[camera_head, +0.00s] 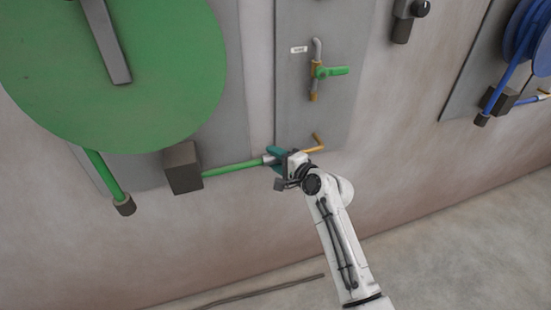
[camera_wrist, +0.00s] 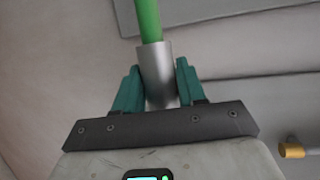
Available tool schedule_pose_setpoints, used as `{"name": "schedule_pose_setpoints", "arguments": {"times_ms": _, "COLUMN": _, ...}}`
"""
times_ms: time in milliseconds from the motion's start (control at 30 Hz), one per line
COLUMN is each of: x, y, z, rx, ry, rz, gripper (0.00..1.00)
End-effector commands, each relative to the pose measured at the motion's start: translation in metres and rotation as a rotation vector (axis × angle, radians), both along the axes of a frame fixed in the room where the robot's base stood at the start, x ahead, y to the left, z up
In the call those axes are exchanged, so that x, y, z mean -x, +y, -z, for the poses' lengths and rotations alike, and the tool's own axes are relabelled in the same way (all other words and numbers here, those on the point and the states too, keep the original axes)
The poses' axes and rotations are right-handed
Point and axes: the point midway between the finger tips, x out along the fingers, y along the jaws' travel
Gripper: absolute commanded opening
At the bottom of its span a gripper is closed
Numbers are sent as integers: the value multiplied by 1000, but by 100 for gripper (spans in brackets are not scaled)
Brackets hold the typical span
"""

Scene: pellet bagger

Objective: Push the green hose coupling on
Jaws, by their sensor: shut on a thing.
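The green hose coupling, a silver sleeve on the end of the green hose (camera_head: 232,168), is held between the teal fingers of my gripper (camera_head: 275,157). In the wrist view the silver coupling (camera_wrist: 157,72) sits between both fingers, with the green hose (camera_wrist: 148,20) running away from it. A pipe with a green-handled valve (camera_head: 333,71) is on the grey wall panel, up and right of my gripper. Its brass end (camera_head: 313,96) points down, and the coupling is apart from it. My gripper hides part of the coupling.
A large green hose reel (camera_head: 150,85) hangs at left, with a dark block (camera_head: 182,168) below it. A brass bent piece (camera_head: 317,143) is just right of my gripper. A blue reel (camera_head: 525,35) is at far right. A dark strip (camera_head: 262,292) lies on the floor.

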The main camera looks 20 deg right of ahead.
Motion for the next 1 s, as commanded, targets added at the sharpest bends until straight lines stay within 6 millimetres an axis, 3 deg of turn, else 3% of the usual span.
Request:
{"name": "schedule_pose_setpoints", "arguments": {"times_ms": 333, "x": 0, "y": -47, "z": 3, "rx": -1, "ry": 2, "rz": 4, "gripper": 0}}
{"name": "schedule_pose_setpoints", "arguments": {"times_ms": 667, "x": 1, "y": -52, "z": 2, "rx": 1, "ry": 3, "rz": 5, "gripper": 0}}
{"name": "schedule_pose_setpoints", "arguments": {"times_ms": 700, "x": 1, "y": -52, "z": 2, "rx": 0, "ry": 3, "rz": 5, "gripper": 43}}
{"name": "schedule_pose_setpoints", "arguments": {"times_ms": 900, "x": 0, "y": -50, "z": 1, "rx": 0, "ry": 2, "rz": 2, "gripper": 61}}
{"name": "schedule_pose_setpoints", "arguments": {"times_ms": 1000, "x": 0, "y": -50, "z": 1, "rx": 0, "ry": 1, "rz": 1, "gripper": 61}}
